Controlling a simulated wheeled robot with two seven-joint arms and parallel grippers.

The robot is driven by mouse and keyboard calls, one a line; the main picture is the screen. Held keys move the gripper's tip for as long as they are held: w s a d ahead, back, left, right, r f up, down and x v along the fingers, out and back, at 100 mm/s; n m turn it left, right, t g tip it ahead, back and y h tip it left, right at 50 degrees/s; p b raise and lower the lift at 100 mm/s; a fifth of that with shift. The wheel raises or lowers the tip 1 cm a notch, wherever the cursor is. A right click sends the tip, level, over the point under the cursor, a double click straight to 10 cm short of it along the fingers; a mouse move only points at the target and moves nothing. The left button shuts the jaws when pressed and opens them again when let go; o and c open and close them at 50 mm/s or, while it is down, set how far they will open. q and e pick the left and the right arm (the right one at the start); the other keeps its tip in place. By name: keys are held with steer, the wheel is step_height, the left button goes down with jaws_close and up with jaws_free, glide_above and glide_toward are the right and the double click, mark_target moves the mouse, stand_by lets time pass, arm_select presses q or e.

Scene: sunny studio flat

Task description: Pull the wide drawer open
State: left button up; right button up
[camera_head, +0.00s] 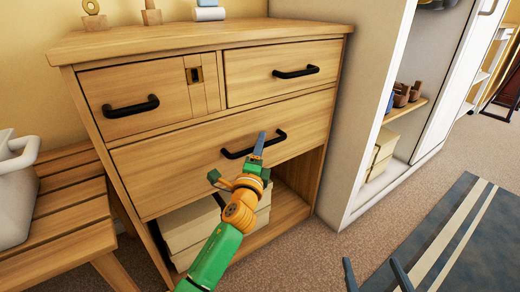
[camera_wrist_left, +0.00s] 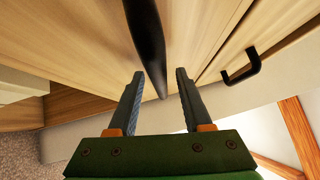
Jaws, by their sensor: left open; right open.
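The wide drawer (camera_head: 180,172) is the long wooden front below the two small drawers; it looks closed, flush with the dresser. Its black bar handle (camera_head: 278,138) is near the middle of the front. My left gripper (camera_head: 237,158) is open at this handle. In the left wrist view the handle (camera_wrist_left: 147,40) runs down between the two open fingers (camera_wrist_left: 159,78), with a gap on each side. The arm hides part of the drawer's lower edge. My right gripper (camera_head: 375,268) shows only its two spread fingertips at the bottom right, empty, over the floor.
Above are two small drawers with black handles (camera_head: 130,107) (camera_head: 296,72). Below is an open compartment with pale boxes (camera_head: 190,222). A slatted wooden bench (camera_head: 75,205) with a white container (camera_head: 14,200) stands left. A white open cabinet (camera_head: 345,130) stands right. Carpet lies in front.

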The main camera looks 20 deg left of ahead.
arm_select(q)
jaws_close()
stand_by(1.5)
